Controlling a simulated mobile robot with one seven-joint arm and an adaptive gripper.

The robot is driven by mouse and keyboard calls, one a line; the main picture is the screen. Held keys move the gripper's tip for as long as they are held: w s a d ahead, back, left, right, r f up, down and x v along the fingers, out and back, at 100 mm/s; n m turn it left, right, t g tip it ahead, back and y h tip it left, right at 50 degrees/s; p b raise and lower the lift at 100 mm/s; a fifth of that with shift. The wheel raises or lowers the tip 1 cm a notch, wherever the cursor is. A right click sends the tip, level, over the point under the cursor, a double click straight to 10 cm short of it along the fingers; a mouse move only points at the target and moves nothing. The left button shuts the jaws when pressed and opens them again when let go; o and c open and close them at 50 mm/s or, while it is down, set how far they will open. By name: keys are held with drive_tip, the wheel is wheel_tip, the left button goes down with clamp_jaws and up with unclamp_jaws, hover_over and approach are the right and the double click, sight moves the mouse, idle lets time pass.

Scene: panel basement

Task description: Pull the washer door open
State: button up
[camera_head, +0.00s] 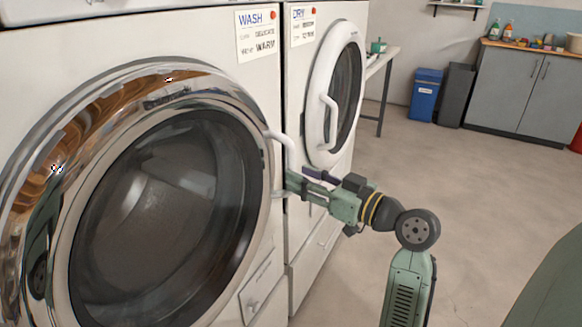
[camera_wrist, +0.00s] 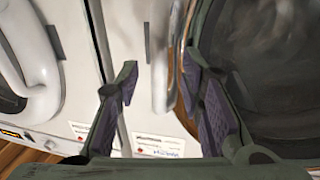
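The washer (camera_head: 225,60), labelled WASH, fills the left of the head view. Its round door (camera_head: 165,220) has a chrome ring and dark glass, and looks shut. The white bar handle (camera_head: 288,155) stands on the door's right edge. My gripper (camera_head: 296,181) is at the lower part of this handle. In the wrist view, my gripper's fingers (camera_wrist: 158,75) are spread apart. The handle (camera_wrist: 159,45) shows in the gap between them, nearer the right finger. The door glass (camera_wrist: 265,60) is behind the right finger. I cannot tell whether either finger touches the handle.
The dryer (camera_head: 300,75), labelled DRY, stands close on the right, its white-rimmed door (camera_head: 316,95) shut. Open floor (camera_head: 500,200) lies to the right. A blue bin (camera_head: 425,95) and grey cabinet (camera_head: 525,90) stand at the back.

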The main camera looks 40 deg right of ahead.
drive_tip(key=shift+w+a+p, duration=0.2)
drive_tip(key=shift+w, duration=0.8)
drive_tip(key=shift+w+a+p, duration=0.15)
drive_tip(key=shift+w, duration=0.85)
drive_tip(key=shift+c, duration=0.2)
clamp_jaws()
